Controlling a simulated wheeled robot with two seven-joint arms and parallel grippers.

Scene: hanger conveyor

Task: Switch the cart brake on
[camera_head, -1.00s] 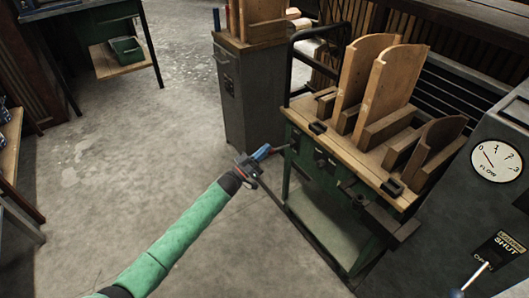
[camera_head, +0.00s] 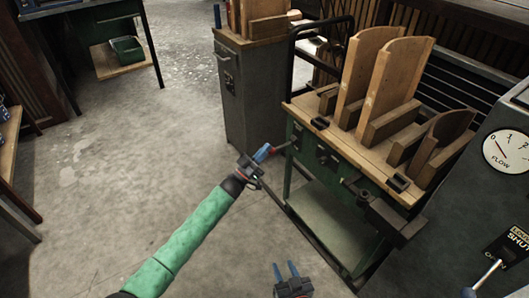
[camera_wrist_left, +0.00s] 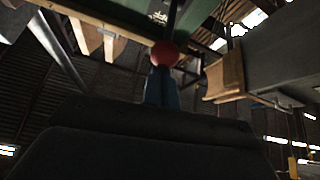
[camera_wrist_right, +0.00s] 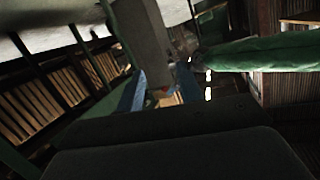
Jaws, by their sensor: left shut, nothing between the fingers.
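The cart (camera_head: 345,160) has a green body and a wooden top, and stands right of centre in the head view. Its brake lever (camera_head: 283,147) is a dark rod sticking out from the cart's left side. The lever ends in a red ball knob (camera_wrist_left: 165,53), clear in the left wrist view. My left gripper (camera_head: 264,152) is shut, with its blue fingertips at the knob; I cannot tell whether they touch it. My right gripper (camera_head: 287,268) is open and empty, low in the head view in front of the cart.
Wooden boards (camera_head: 385,75) stand in slots on the cart top. A grey cabinet (camera_head: 245,95) is behind and left of the cart. A grey machine with a flow gauge (camera_head: 508,150) and a lever (camera_head: 485,278) stands at the right.

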